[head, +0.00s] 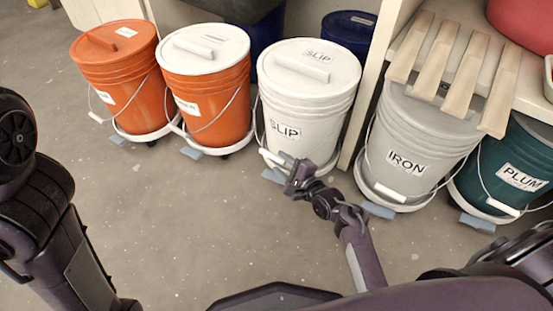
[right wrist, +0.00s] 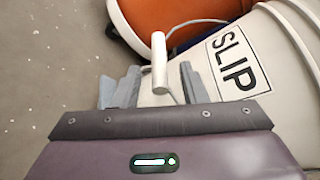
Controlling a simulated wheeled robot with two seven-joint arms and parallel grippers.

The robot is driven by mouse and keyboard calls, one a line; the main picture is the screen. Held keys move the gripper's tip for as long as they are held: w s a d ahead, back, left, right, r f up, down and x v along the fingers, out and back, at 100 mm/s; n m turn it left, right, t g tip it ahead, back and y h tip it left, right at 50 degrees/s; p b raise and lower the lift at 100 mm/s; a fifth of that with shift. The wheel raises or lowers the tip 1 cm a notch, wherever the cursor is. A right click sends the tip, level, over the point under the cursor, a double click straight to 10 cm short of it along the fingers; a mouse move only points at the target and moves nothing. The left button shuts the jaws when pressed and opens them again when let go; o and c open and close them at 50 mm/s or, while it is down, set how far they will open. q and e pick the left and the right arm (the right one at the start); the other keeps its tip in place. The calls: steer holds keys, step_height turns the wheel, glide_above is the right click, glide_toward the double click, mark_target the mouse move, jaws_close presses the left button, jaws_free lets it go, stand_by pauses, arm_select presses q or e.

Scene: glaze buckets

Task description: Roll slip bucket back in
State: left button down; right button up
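The white slip bucket (head: 303,105) stands upright with its lid on, labelled SLIP on lid and side. Its wire handle hangs at the front with a white grip (head: 273,159). My right gripper (head: 296,177) is low in front of the bucket, close to that grip. In the right wrist view its two fingers (right wrist: 160,88) are apart, with the white handle grip (right wrist: 159,62) between them and a gap showing on each side. The SLIP label (right wrist: 238,64) is right of the fingers. The bucket's base is partly hidden. My left arm shows at the left, but its gripper does not.
Two orange buckets (head: 118,75) (head: 207,85) stand left on wheeled bases. A shelf post (head: 376,75) separates slip from the grey iron bucket (head: 420,140); the plum bucket (head: 515,165) is farther right. A dark blue bucket (head: 350,28) stands behind. Floor (head: 160,215) in front is clear.

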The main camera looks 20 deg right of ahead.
mark_target(277, 161)
steer(key=b+x, duration=0.1)
steer(key=x, duration=0.1)
steer(key=b+x, duration=0.1)
steer(key=x, duration=0.1)
steer(key=shift+f, duration=0.25)
steer(key=shift+w+a+b, duration=0.15)
steer(key=shift+w+b, duration=0.15)
steer(key=shift+w, duration=0.15)
jaws_close()
